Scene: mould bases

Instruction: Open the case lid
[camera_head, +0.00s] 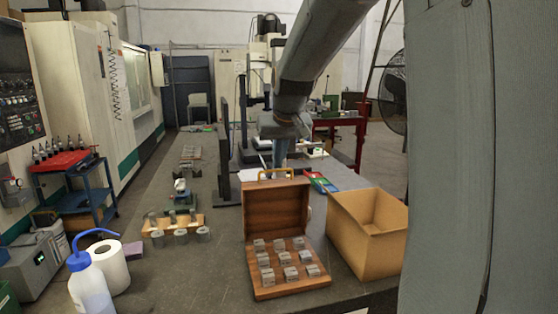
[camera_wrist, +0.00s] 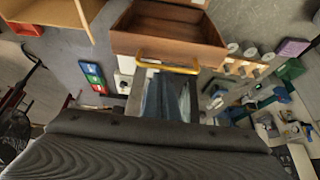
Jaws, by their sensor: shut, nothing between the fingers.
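The wooden case stands on the table in the head view. Its lid (camera_head: 277,212) is raised and stands upright at the back of the base (camera_head: 290,294). The lid has a yellow-tan handle (camera_head: 277,174) on its top edge. The handle also shows in the wrist view (camera_wrist: 167,66), on the wooden case (camera_wrist: 168,45). My gripper (camera_head: 280,160) is behind and above the lid, near the handle. Its blue-grey fingers (camera_wrist: 165,98) are shut and empty, pointing towards the handle in the wrist view. I cannot tell whether they touch it.
Several metal blocks (camera_head: 265,260) sit in the base. An open cardboard box (camera_head: 355,252) stands close at the right. A wooden rack with metal cylinders (camera_head: 181,236) is at the left, with a white bottle (camera_head: 88,285) farther forward. Coloured trays (camera_head: 321,182) lie behind.

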